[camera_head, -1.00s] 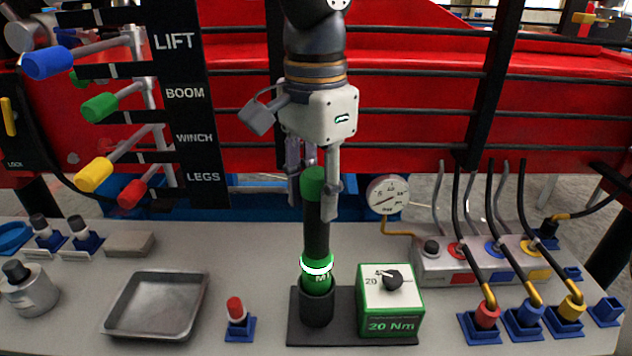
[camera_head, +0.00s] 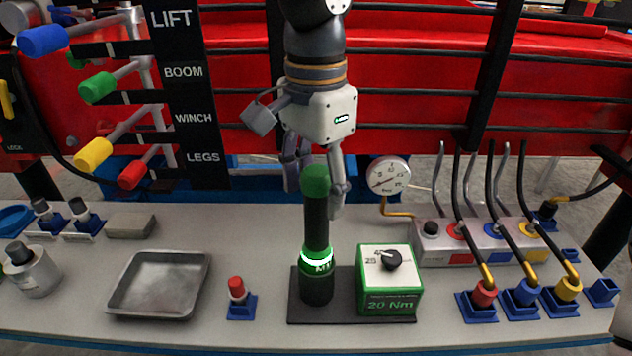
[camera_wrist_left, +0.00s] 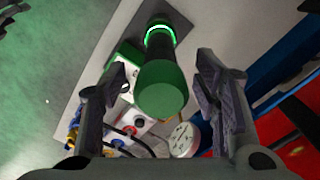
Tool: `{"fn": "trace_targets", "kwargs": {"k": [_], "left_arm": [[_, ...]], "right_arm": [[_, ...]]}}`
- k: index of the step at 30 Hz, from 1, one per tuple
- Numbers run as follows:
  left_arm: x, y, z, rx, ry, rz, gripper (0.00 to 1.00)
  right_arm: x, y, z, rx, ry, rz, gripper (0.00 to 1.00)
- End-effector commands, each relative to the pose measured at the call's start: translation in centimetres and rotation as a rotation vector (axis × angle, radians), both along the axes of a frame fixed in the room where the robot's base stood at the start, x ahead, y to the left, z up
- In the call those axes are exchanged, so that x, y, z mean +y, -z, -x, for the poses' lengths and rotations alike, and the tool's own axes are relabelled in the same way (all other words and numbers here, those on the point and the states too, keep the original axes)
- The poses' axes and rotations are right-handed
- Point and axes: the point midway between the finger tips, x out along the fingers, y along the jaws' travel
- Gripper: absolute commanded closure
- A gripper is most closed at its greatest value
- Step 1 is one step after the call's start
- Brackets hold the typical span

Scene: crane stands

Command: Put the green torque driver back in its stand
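The green torque driver (camera_head: 317,225) has a black shaft, a green cap and a lit green-white ring. It stands upright with its lower end inside the black cup of its stand (camera_head: 340,312), which has a flat dark base. My left gripper (camera_head: 314,187) is above and around the driver's cap, with its fingers apart. In the left wrist view, the green cap of the driver (camera_wrist_left: 162,90) lies between the two spread fingers, with a gap on each side. The bottom of the driver is hidden in the cup. My right gripper is not in view.
A green 20 Nm box (camera_head: 390,283) with a dial sits on the stand's base. A metal tray (camera_head: 159,285) and a red-capped plug (camera_head: 239,300) are to the left. A gauge (camera_head: 388,176) and cabled plugs (camera_head: 522,300) are to the right. Coloured levers (camera_head: 95,88) stand behind.

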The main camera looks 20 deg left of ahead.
Motion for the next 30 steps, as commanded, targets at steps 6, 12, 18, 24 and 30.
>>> {"fn": "trace_targets", "kwargs": {"k": [6,12,18,24,30], "left_arm": [[0.0,0.2,0.1,0.004,0.0,-0.001,0.44],[0.0,-1.0,-0.1,0.0,0.0,-0.001,0.44],[0.0,-3.1,0.0,0.001,0.0,-0.001,0.44],[0.0,-4.7,0.0,0.003,0.0,-0.001,0.44],[0.0,-4.9,0.0,0.004,0.0,0.0,0.44]], "right_arm": [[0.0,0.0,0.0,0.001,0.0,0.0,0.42],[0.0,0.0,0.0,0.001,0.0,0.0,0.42],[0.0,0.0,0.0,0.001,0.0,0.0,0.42],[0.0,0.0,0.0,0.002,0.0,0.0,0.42],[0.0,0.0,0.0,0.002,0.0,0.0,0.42]]}}
